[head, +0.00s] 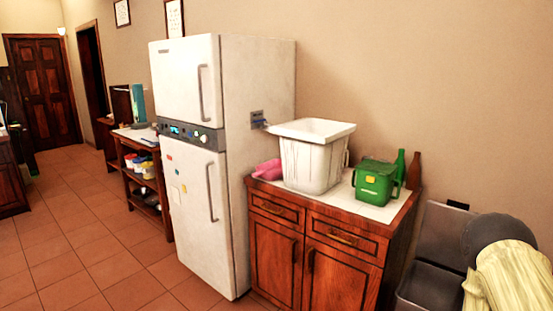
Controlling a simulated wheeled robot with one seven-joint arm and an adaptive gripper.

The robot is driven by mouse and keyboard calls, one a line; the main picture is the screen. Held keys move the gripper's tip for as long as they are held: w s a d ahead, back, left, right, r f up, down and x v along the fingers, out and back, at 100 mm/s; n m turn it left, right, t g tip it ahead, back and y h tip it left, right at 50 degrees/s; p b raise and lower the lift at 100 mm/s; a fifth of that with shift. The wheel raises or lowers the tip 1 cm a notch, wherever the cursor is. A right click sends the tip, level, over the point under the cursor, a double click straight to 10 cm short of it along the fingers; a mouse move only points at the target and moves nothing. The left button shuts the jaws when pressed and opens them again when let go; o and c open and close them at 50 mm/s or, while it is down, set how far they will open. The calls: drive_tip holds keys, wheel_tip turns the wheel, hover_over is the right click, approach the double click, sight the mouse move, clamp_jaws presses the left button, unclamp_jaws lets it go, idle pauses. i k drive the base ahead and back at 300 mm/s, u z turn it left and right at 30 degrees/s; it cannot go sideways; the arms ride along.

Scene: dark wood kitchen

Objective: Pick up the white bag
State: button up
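No plainly separate white bag shows in the head view. A large white open-topped container (311,160) stands upright on the white top of a wooden cabinet. Its sides are streaked or creased, and I cannot tell whether it is a bag or a bin. A cream, pleated, bag-like thing (512,277) is at the lower right, cut off by the frame edge, beside a rounded grey thing (492,236). My gripper is not in view.
A green lidded box (375,182), green bottle (400,166) and brown bottle (414,171) stand right of the white container; a pink thing (268,169) lies left. A white fridge (212,235) adjoins the cabinet (330,248). A grey open bin (432,288) stands right. Tiled floor (90,235) is clear at left.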

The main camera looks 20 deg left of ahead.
sight(313, 150)
drive_tip(key=u, duration=0.2)
drive_tip(key=k, duration=0.35)
drive_tip(key=u, duration=1.5)
drive_tip(key=i, duration=2.35)
drive_tip(key=z, duration=1.4)
drive_tip(key=i, duration=0.55)
drive_tip(key=z, duration=0.55)
